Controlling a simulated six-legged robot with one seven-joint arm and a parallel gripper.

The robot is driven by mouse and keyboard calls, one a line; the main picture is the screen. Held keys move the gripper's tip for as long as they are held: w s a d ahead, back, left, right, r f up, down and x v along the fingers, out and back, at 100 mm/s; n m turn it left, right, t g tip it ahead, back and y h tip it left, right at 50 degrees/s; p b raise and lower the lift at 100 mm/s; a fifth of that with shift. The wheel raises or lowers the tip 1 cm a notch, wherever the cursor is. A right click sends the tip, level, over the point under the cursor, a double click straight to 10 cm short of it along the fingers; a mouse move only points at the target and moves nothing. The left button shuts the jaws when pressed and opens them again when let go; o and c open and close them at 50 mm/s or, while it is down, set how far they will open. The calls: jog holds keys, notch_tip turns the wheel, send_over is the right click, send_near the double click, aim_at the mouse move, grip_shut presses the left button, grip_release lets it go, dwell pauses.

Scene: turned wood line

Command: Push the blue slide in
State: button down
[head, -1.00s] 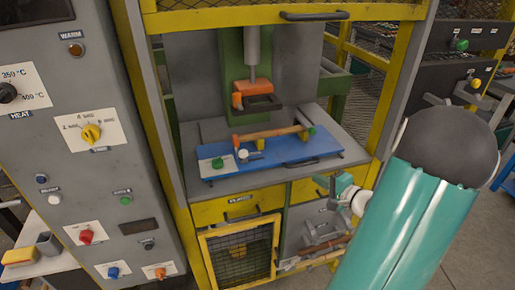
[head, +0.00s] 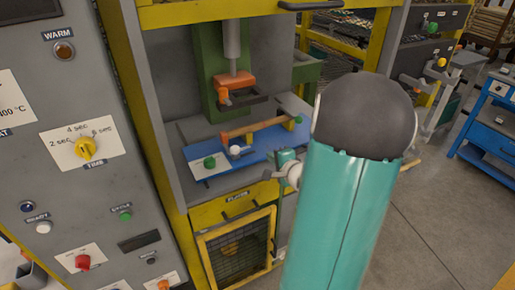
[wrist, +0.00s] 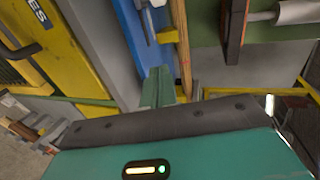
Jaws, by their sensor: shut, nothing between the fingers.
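The blue slide (head: 262,146) lies on the grey bed of the press in the head view, partly hidden at its right by my arm. A turned wooden piece (head: 252,127) rests across supports on it. My gripper (head: 270,174) is shut and empty, just in front of the slide's front edge. Contact cannot be told. In the wrist view the green fingers (wrist: 157,88) point toward the blue slide (wrist: 124,30) and wooden piece (wrist: 184,45).
The orange press head (head: 236,80) hangs above the slide. A yellow frame post (head: 135,100) and the grey control panel (head: 70,130) stand at the left. A yellow drawer (head: 235,207) and mesh door (head: 238,255) are below. Open floor (head: 440,210) lies at the right.

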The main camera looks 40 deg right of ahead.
aim_at(256, 148)
jog(key=x, duration=1.2)
jog(key=shift+w+d+r, duration=0.25)
jog(key=shift+w+d, duration=0.05)
jog(key=shift+d, duration=0.2)
jog(key=shift+w, duration=0.35)
jog(key=shift+w+d, duration=0.15)
